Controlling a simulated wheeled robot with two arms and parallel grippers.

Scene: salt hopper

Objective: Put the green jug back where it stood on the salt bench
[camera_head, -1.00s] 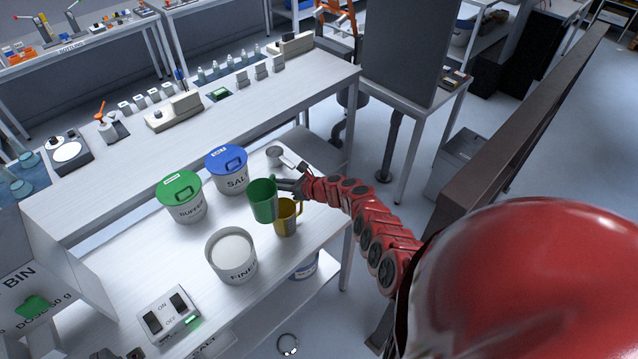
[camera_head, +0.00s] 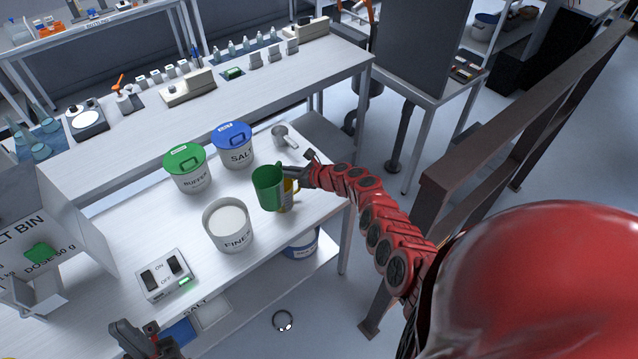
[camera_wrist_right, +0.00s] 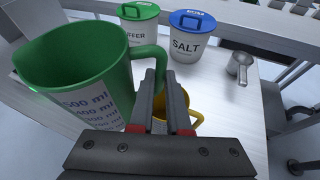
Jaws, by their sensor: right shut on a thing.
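The green jug (camera_head: 268,188) is upright in my right gripper (camera_head: 292,173), which is shut on its handle. It seems to be held above the salt bench (camera_head: 140,225), but the gap under it is hard to judge. In the right wrist view the green jug (camera_wrist_right: 75,80) fills the left side, its volume marks showing, with the handle between the fingers (camera_wrist_right: 165,85). A yellow jug (camera_head: 289,196) stands behind it, partly covered. My left gripper (camera_head: 135,338) is at the bottom edge, cut off, its jaws unclear.
On the bench are the green-lidded BUFFER tub (camera_head: 187,170), the blue-lidded SALT tub (camera_head: 233,147), the open FINES tub (camera_head: 228,228), a metal scoop (camera_head: 284,137) and a switch box (camera_head: 164,276). A dark railing (camera_head: 500,145) runs at the right.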

